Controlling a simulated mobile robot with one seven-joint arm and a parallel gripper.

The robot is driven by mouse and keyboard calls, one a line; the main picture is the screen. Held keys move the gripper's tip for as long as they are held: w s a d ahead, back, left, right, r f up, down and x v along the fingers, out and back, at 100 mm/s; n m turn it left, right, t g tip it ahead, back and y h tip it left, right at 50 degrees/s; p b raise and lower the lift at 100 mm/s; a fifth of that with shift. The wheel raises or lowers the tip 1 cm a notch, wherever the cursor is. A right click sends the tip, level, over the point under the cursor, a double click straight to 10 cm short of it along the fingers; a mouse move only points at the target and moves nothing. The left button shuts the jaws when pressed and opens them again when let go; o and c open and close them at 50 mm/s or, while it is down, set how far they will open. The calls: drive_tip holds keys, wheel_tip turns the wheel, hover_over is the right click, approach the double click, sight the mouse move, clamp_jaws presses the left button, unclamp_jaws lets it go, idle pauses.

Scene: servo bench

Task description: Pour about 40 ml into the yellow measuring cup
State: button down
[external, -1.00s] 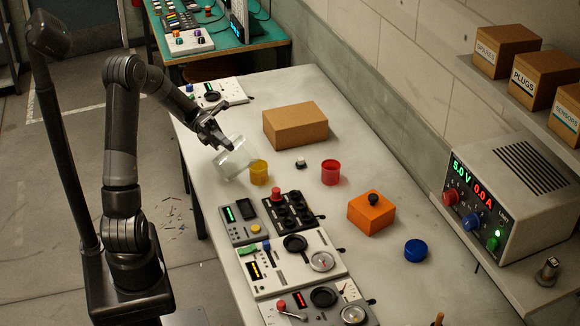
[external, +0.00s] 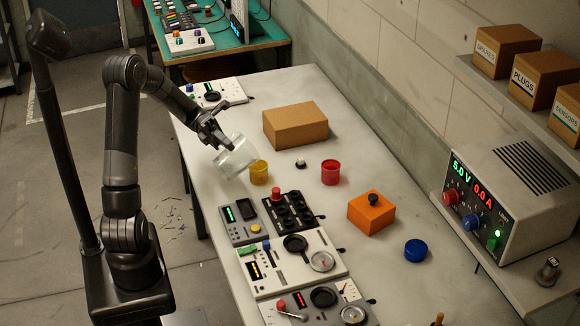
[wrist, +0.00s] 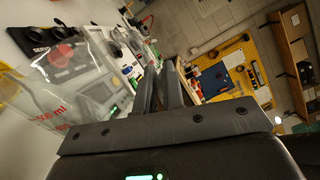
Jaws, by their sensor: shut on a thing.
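The yellow measuring cup (external: 259,174) stands upright on the grey bench. A clear jug (external: 235,157) is tilted beside it, its mouth end toward the cup's upper left edge. My gripper (external: 213,137) is shut on the jug and holds it above the bench. In the wrist view the clear jug (wrist: 75,92) shows red "ml" markings at the left, and part of the yellow cup (wrist: 12,88) shows at the left edge. I cannot make out the liquid level in the jug or the cup.
A cardboard box (external: 295,124) stands behind the cup. A red cup (external: 331,172), a small black-and-white button (external: 300,163), an orange box (external: 371,212) and a blue round container (external: 415,250) are to the right. Control panels (external: 290,262) fill the bench's front.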

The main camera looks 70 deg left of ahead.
sight(217, 162)
drive_tip(key=shift+s+d+f+m, duration=0.3)
drive_tip(key=shift+s+f+m, duration=0.55)
drive_tip(key=shift+f+m, duration=0.05)
drive_tip(key=shift+s+d+f+m, duration=0.25)
drive_tip(key=shift+s+m, duration=0.25)
drive_tip(key=shift+m, duration=0.3)
drive_tip(key=shift+s+d+f+m, duration=0.1)
drive_tip(key=shift+s+f+m, duration=0.35)
drive_tip(key=shift+m, duration=0.45)
drive_tip(key=shift+f, duration=0.15)
drive_tip(key=s+f+m, duration=0.1)
drive_tip(key=f+m, duration=0.1)
drive_tip(key=s+d+f+m, duration=0.1)
drive_tip(key=s+f+m, duration=0.1)
drive_tip(key=f+m, duration=0.1)
drive_tip(key=s+f+m, duration=0.2)
drive_tip(key=f, duration=0.1)
drive_tip(key=shift+d+f+m, duration=0.1)
drive_tip(key=shift+d+m, duration=0.2)
drive_tip(key=shift+m, duration=0.1)
drive_tip(key=shift+s+f+m+b, duration=0.2)
drive_tip(key=shift+f+m+b, duration=0.1)
drive_tip(key=shift+f+m, duration=0.65)
